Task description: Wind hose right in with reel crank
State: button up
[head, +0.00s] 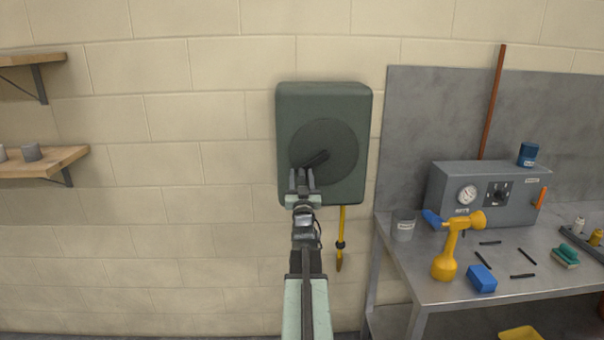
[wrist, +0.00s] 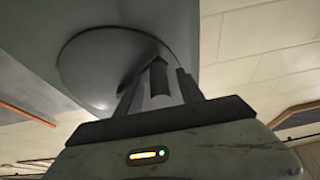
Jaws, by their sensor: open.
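The hose reel is a dark green-grey box (head: 290,110) on the block wall, with a round dark disc (head: 335,140) on its front. A dark crank (head: 316,160) lies against the disc. A short length of yellow hose (head: 342,222) hangs below the box, with a dark collar and a yellow end. My gripper (head: 302,180) is open in front of the disc, its fingers at the crank. In the wrist view the disc (wrist: 90,65) is close ahead and the crank (wrist: 150,60) shows behind or between the fingers (wrist: 158,85); I cannot tell whether they touch it.
A metal bench (head: 400,275) stands at the right, holding a grey gauge box (head: 450,185), a yellow sprayer (head: 450,250), a blue block (head: 481,279) and a clear cup (head: 403,226). Wooden shelves (head: 60,158) are at the left. The wall between shelves and reel is clear.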

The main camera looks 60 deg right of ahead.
grip_shut()
dwell(0.5)
jog(key=shift+f, duration=0.1)
dwell(0.8)
jog(key=shift+s+d, duration=0.1)
